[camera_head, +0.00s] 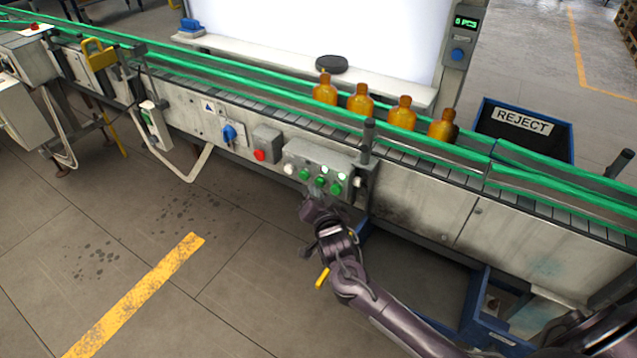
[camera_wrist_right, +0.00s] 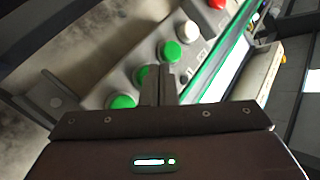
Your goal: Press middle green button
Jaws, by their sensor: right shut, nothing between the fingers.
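A grey control box (camera_head: 322,160) on the conveyor's side carries a row of three green buttons. The middle green button (camera_head: 320,182) sits between the left green button (camera_head: 304,174) and the right green button (camera_head: 336,188). My right gripper (camera_head: 317,193) is shut and empty, with its tips just in front of the middle button. In the wrist view the shut fingers (camera_wrist_right: 159,84) partly cover the middle green button (camera_wrist_right: 142,76); I cannot tell whether they touch it. The other green buttons (camera_wrist_right: 171,51) (camera_wrist_right: 122,101) show on either side. My left gripper is not in view.
A white knob (camera_head: 289,169) is beside the green row. A red button (camera_head: 260,155) and a blue switch (camera_head: 229,133) are farther left. Several amber bottles (camera_head: 361,103) stand on the conveyor, before a blue REJECT bin (camera_head: 524,140).

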